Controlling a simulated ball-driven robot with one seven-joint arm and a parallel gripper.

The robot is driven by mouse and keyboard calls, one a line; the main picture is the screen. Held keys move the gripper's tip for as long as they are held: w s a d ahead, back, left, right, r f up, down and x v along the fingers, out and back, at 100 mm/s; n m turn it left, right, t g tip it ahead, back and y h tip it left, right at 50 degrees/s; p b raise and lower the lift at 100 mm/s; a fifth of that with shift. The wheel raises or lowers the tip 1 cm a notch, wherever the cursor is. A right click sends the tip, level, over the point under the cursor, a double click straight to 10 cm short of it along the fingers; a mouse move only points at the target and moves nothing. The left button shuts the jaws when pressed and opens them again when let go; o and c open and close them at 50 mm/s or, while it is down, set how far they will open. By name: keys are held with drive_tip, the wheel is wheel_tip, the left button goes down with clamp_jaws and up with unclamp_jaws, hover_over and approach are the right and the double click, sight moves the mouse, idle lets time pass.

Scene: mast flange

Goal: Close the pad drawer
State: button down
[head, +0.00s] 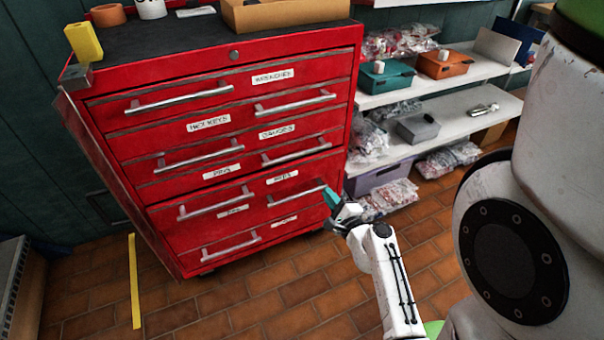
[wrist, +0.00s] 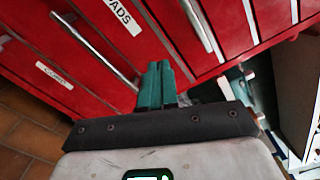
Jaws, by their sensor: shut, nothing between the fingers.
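The pad drawer (head: 270,202) is in the right column of the red tool chest, second row from the bottom. Its PADS label is readable in the wrist view, where the drawer front (wrist: 112,42) fills the upper left with its silver bar handle (wrist: 95,50). I cannot tell for sure whether its front stands out from the chest. My gripper (head: 331,196) is at the right end of this drawer, close to its handle's end. Its teal fingers (wrist: 157,72) are shut together and empty, very near the red front; contact is unclear.
The red chest (head: 230,55) has several other labelled drawers. A shelf (head: 440,118) with boxes and bagged parts stands to its right, with a purple bin (head: 378,178) low down. Tiled floor (head: 290,300) in front is clear. A yellow strip (head: 134,280) lies at left.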

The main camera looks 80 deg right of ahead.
drive_tip(key=w+a+n, duration=0.2)
drive_tip(key=n, duration=0.3)
approach(296, 164)
drive_tip(key=x, duration=0.6)
drive_tip(key=shift+r+p, duration=0.15)
drive_tip(key=shift+p, duration=0.15)
drive_tip(key=shift+w+d, duration=0.25)
drive_tip(key=shift+d, duration=0.05)
drive_tip(key=shift+b+x, duration=0.6)
drive_tip(key=shift+x, duration=0.6)
drive_tip(key=shift+w+r, duration=0.15)
